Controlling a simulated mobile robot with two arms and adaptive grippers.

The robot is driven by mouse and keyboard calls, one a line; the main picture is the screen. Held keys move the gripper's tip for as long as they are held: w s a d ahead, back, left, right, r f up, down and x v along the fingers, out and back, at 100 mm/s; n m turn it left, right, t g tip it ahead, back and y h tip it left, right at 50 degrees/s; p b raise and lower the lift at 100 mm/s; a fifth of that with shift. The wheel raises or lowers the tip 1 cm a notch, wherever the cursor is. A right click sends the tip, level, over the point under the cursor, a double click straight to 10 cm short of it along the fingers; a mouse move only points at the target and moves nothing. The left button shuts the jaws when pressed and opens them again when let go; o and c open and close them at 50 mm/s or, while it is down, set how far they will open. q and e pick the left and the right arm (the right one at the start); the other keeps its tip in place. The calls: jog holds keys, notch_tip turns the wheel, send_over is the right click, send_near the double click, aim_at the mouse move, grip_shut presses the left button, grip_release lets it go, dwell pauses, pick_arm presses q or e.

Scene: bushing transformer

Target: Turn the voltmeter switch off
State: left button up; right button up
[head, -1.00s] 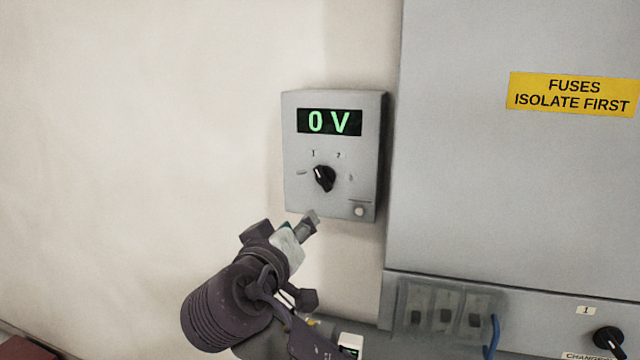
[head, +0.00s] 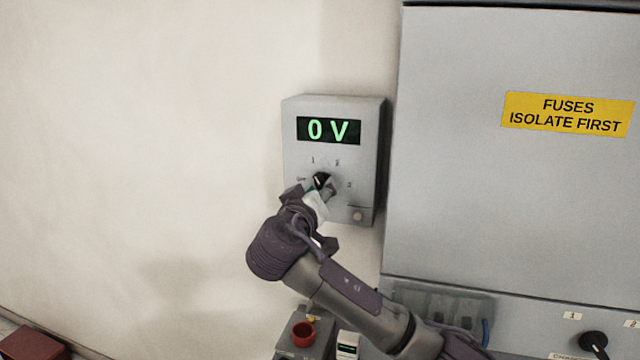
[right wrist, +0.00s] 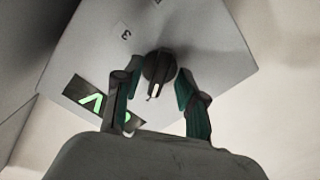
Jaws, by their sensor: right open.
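The voltmeter (head: 365,135) is a grey box on the wall, its green display reading "0 V" in the head view. Its black rotary switch (head: 321,180) sits below the display, with marks around it, its white line seeming to point up and left. I cannot tell exactly which mark it meets. My right gripper (head: 322,191) is at the switch, partly covering it. In the right wrist view the open fingers (right wrist: 158,78) stand on either side of the switch (right wrist: 158,66), with gaps showing. My left gripper is not in view.
A large grey cabinet (head: 460,200) with a yellow fuse warning label (head: 568,113) stands right of the voltmeter. Below are a red round button (head: 303,333) and another black knob (head: 593,341). The wall left of the voltmeter is bare.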

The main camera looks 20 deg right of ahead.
jog(key=shift+w+d, duration=0.1)
jog(key=shift+w, duration=0.05)
jog(key=shift+c, duration=0.2)
grip_shut()
